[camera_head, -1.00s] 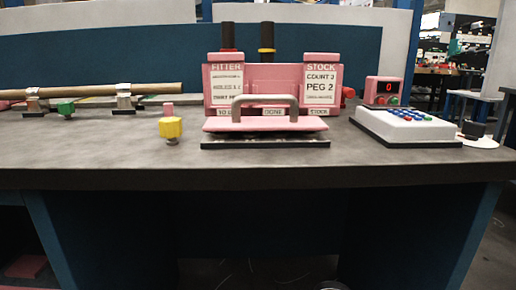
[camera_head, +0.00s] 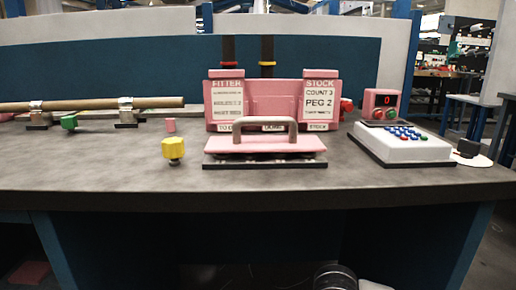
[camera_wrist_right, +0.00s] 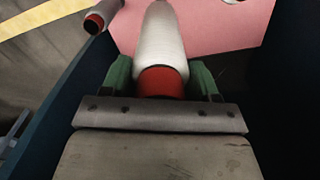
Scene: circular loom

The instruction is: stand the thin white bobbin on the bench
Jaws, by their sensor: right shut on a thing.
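A white bobbin (camera_wrist_right: 160,38) with a red end shows in the right wrist view. It tapers away from the camera. My right gripper (camera_wrist_right: 162,78) has its green fingers on either side of it and is shut on it near the red end. The bench (camera_head: 110,180) runs across the head view with a grey top. The held bobbin is not visible in the head view, and neither is my left gripper.
Blue walls flank my right gripper. On the bench are a yellow knob (camera_head: 173,150), a pink handled plate (camera_head: 265,145) and a white keypad box (camera_head: 403,145). The front right top is clear.

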